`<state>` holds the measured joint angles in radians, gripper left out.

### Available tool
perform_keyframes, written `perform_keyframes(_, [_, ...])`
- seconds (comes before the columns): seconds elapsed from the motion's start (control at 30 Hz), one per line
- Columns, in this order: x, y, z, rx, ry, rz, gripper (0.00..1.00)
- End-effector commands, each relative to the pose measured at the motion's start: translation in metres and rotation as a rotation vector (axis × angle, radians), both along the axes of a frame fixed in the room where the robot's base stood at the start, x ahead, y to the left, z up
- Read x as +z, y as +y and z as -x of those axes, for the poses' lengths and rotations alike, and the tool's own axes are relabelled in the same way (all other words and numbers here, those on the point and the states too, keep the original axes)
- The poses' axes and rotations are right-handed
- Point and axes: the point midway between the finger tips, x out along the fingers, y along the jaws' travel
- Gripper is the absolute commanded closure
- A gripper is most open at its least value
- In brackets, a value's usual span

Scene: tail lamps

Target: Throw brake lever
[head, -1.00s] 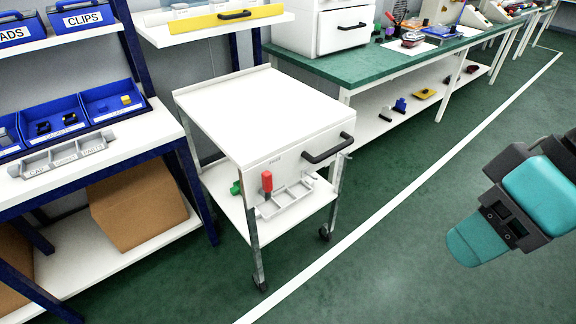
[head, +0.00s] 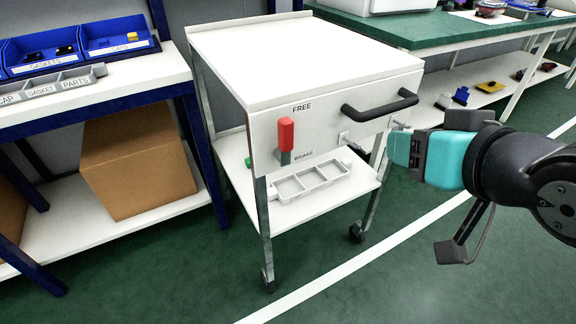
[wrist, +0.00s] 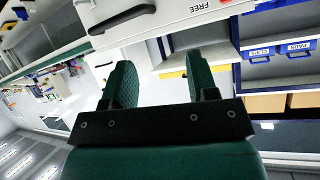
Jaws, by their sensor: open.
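The brake lever (head: 286,138) has a red grip on a grey stem and stands upright on the front panel of the white cart (head: 325,68). The label FREE is above it and BRAKE is below and to its right. My gripper (head: 392,147) is at the right of the cart front in the head view, apart from the lever. In the wrist view its two green fingers (wrist: 158,85) are spread with nothing between them. The FREE label shows upside down at the top of the wrist view; the lever itself is not clearly visible there.
A black handle (head: 380,105) juts from the cart's front, right of the lever. A grey divided tray (head: 311,183) sits on the cart's lower shelf. A blue-legged bench (head: 130,92) stands left and a green-topped bench (head: 440,30) behind right. Floor in front is clear.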

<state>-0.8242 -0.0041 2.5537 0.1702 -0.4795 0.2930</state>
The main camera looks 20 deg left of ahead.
Motion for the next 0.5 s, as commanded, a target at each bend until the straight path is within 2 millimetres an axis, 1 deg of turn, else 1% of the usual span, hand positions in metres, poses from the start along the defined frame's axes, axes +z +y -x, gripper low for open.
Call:
perform_keyframes(0.03, [-0.037, 0.015, 0.002, 0.031, -0.070, -0.029, 0.47])
perform_keyframes(0.1, [-0.049, 0.031, 0.004, 0.070, -0.171, -0.080, 0.47])
perform_keyframes(0.2, [-0.059, 0.052, 0.013, 0.133, -0.290, -0.144, 0.47])
perform_keyframes(0.3, [-0.064, 0.066, 0.023, 0.188, -0.374, -0.195, 0.47])
perform_keyframes(0.4, [-0.064, 0.075, 0.031, 0.225, -0.423, -0.226, 0.47])
perform_keyframes(0.5, [-0.061, 0.079, 0.032, 0.240, -0.444, -0.239, 0.47])
